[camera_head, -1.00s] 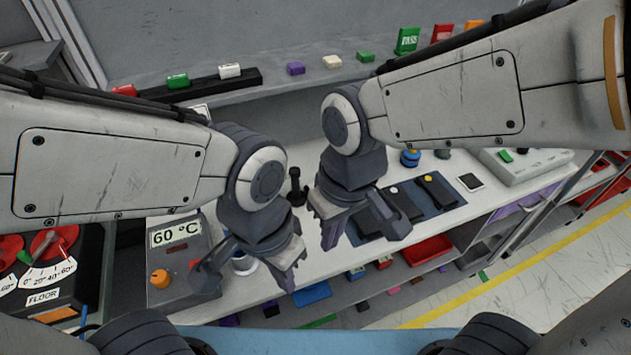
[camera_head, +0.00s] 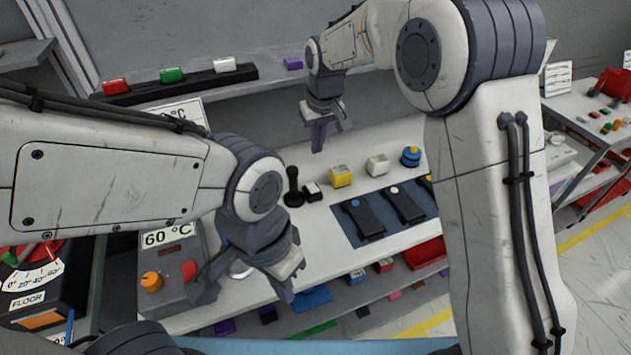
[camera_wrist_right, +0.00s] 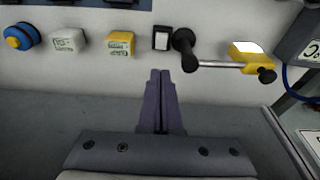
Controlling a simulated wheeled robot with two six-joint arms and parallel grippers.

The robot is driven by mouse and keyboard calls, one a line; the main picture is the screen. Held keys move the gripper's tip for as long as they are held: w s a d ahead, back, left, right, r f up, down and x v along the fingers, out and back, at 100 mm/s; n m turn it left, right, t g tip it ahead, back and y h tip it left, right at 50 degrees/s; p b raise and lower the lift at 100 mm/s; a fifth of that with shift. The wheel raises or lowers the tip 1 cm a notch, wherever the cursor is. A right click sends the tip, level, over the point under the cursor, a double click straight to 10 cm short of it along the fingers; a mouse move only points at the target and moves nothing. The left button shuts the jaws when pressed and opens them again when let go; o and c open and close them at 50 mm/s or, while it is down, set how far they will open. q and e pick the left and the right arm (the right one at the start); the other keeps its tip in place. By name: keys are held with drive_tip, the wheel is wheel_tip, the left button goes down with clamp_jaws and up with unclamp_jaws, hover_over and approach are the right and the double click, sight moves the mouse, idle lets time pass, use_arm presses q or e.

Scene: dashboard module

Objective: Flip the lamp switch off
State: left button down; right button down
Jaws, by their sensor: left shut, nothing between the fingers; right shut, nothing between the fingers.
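A small black-and-white rocker switch (camera_head: 313,191), likely the lamp switch, sits on the light bench beside a black upright post (camera_head: 293,187). In the right wrist view the switch (camera_wrist_right: 161,38) is just beyond the fingertips, left of the post's round black top (camera_wrist_right: 185,48). My right gripper (camera_head: 318,143) is above the back of the bench, apart from the switch. Its fingers (camera_wrist_right: 160,76) are together and empty, pointing toward the switch. My left gripper (camera_head: 286,288) is shut and empty, low over the bench's front, right of the 60 °C panel (camera_head: 172,284).
A yellow block (camera_head: 341,177), a white block (camera_head: 377,166) and a blue button (camera_head: 410,157) stand right of the switch. A dark mat (camera_head: 350,230) holds black pedal-like pieces.

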drive_tip(key=p, duration=0.3)
approach(314, 189)
drive_tip(key=x, duration=0.5)
drive_tip(key=shift+w+f, duration=0.1)
drive_tip(key=shift+w, duration=0.3)
drive_tip(key=shift+s+f, duration=0.1)
drive_tip(key=shift+f, duration=0.6)
